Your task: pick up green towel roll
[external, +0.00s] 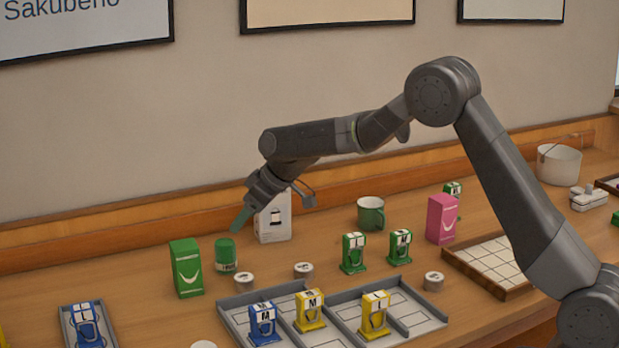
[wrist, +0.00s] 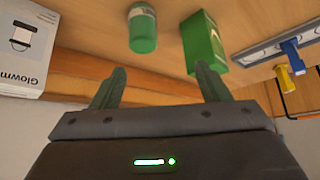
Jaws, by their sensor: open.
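In the wrist view the roll (wrist: 142,28) appears near the top, beyond and between the fingertips. My gripper (external: 241,219) hangs above and close to the roll in the external view. Its two green fingers are apart in the wrist view (wrist: 161,72), with nothing between them. I cannot tell the exact gap to the roll.
The green box (external: 187,268) stands close left of the roll. A white box (external: 272,219) stands behind right. Small tins (external: 244,281) sit in front. A grey divided tray (external: 345,338) with blue and yellow items lies nearer.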

